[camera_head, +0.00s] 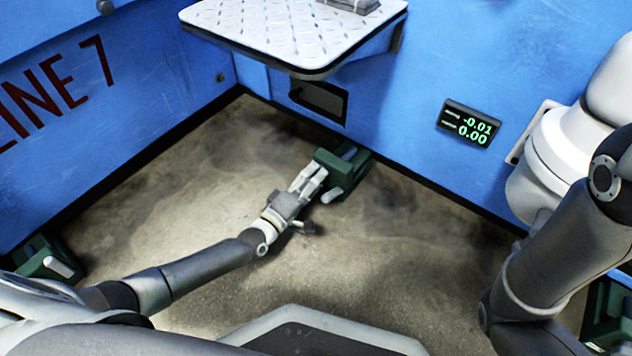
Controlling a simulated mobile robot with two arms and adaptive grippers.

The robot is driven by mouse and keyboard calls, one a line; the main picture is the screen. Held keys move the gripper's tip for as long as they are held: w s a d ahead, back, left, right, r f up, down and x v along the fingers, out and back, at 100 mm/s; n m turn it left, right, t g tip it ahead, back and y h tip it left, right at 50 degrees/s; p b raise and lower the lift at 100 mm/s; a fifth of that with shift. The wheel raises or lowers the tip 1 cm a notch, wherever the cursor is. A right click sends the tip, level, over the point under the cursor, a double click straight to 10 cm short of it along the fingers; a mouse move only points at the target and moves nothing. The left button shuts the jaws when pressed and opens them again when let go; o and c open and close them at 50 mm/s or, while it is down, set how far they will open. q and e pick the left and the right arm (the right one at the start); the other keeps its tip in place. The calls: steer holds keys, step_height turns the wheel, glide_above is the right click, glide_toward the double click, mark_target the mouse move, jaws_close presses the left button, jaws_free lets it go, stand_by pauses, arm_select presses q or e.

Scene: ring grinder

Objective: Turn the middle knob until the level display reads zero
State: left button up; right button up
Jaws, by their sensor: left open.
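The middle green unit (346,172) sits on the floor by the back blue wall, with a pale grey knob or handle (332,195) on its near side. My left gripper (316,175) is open, with its fingertips at the unit's left side. I cannot tell whether they touch it or surround any turning part. The level display (470,123) on the back wall shows two green lines, -0.01 above and 0.00 below; their small labels are too small to read. My right arm shows at the right edge, but its gripper does not show.
A similar green unit (38,254) stands at the lower left, and another (604,318) is partly seen at the lower right. A patterned metal shelf (290,35) juts from the back wall above a dark slot (318,98). Open floor (400,260) lies in the middle.

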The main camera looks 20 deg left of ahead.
arm_select(q)
steer(key=shift+x, duration=0.8)
steer(key=shift+c, duration=0.4)
steer(key=c, duration=0.9)
steer(key=shift+c, duration=0.3)
steer(key=m+p, duration=0.1)
steer(key=m, duration=0.2)
steer(key=shift+r+p, duration=0.1)
steer(key=shift+p, duration=0.2)
steer(key=shift+m+p, duration=0.65)
steer(key=shift+m, duration=1.05)
